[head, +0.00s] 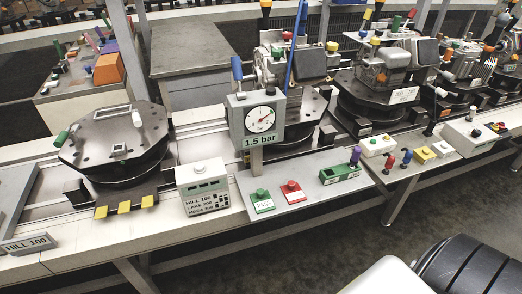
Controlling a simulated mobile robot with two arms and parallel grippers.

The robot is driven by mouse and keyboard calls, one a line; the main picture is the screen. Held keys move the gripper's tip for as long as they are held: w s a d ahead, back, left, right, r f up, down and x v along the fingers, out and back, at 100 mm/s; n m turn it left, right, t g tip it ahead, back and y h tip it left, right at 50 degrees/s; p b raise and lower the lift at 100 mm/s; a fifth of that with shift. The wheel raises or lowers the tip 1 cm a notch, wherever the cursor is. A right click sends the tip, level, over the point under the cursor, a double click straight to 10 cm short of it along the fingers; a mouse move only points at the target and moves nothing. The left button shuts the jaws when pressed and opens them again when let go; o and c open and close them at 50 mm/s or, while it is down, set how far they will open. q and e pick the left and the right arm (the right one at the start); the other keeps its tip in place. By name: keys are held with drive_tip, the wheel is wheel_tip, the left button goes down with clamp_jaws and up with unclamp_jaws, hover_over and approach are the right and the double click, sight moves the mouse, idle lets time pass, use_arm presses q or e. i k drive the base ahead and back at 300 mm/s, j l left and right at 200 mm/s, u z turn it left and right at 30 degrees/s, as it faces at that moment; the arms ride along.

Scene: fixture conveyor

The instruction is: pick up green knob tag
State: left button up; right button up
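No gripper of mine is in view. A green knob (61,139) stands at the left edge of the grey octagonal plate on the left fixture (118,135). A small tag-like piece (119,149) lies on that plate, too small to read. A green button (260,194) stands on a green-and-white base marked PASS on the grey front panel. A small green box (340,175) with a purple knob (355,156) is on the same panel. Several small green knobs show on fixtures further right. I cannot tell which of these is the green knob tag.
A pressure gauge (262,119) marked 1.5 bar stands before the middle fixture. A white box (203,188) marked HILL 100 and a red button (291,188) are along the front. Open floor (300,260) lies in front of the conveyor.

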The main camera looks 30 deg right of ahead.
sight(262, 201)
drive_tip(key=i+z, duration=0.1)
drive_tip(key=z, duration=0.4)
drive_tip(key=l+z, duration=0.1)
drive_tip(key=z, duration=0.35)
drive_tip(key=i+z, duration=0.15)
drive_tip(key=z, duration=0.35)
